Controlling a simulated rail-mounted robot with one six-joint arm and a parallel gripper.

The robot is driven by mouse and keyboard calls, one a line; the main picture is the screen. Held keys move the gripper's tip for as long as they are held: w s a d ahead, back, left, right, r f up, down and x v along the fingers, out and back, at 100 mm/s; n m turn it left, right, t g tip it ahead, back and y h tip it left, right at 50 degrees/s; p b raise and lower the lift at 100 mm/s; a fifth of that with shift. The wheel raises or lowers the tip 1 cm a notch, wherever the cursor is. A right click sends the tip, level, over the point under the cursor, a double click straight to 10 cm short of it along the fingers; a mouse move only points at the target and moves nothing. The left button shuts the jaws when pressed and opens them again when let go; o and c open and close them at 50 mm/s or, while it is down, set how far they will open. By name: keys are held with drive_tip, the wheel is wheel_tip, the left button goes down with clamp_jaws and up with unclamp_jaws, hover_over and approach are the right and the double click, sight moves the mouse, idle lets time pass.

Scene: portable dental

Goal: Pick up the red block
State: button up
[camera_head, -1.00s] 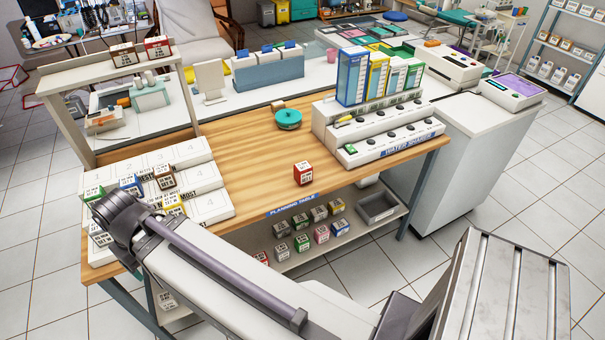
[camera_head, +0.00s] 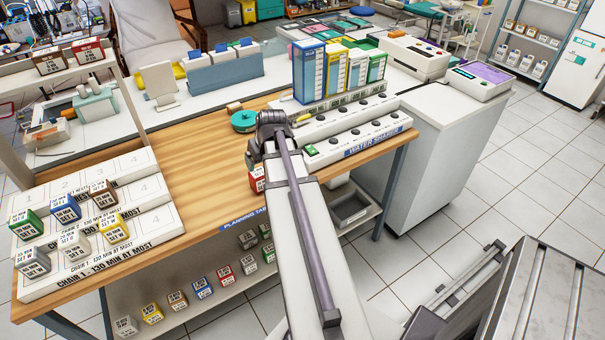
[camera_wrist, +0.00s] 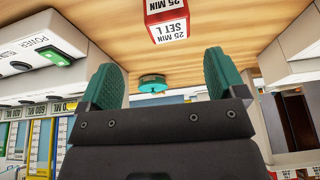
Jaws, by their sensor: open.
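A red and white block (camera_head: 257,179) labelled like a small box stands on the wooden table, partly hidden behind my arm in the head view. In the wrist view the red block (camera_wrist: 167,22) is at the top edge, cut off, reading "SET L" and "25 MIN". My gripper (camera_wrist: 162,82) has its two green fingers wide apart with nothing between them, and the block lies beyond the fingertips, apart from them. In the head view the fingers are hidden behind the arm's end.
A teal round object (camera_head: 243,121) sits behind the block. The white water sharer unit (camera_head: 350,130) stands close on the right. A stepped rack (camera_head: 150,215) with several blocks is at left; other red blocks are on the upper shelf (camera_head: 88,50) and lower shelf (camera_head: 223,276). Table between is clear.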

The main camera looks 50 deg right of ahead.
sight(259, 173)
drive_tip(key=shift+n, duration=0.3)
drive_tip(key=b+x, duration=0.3)
drive_tip(key=a+b+x, duration=0.1)
drive_tip(key=b+x, duration=0.1)
drive_tip(key=shift+w+f, duration=0.1)
drive_tip(key=shift+w, duration=0.25)
drive_tip(key=shift+w+f+b, duration=0.2)
drive_tip(key=shift+f+b, duration=0.05)
drive_tip(key=shift+b, duration=0.1)
drive_tip(key=shift+r, duration=0.15)
drive_tip(key=b+x, duration=0.4)
drive_tip(key=x, duration=0.1)
drive_tip(key=shift+f+b, duration=0.25)
drive_tip(key=shift+b, duration=0.15)
drive_tip(key=shift+r, duration=0.2)
drive_tip(key=c, duration=1)
wheel_tip(259, 173, up, 10)
drive_tip(key=p, duration=1)
drive_tip(key=shift+r+p, duration=0.15)
drive_tip(key=shift+p, duration=0.2)
drive_tip(key=shift+c, duration=0.2)
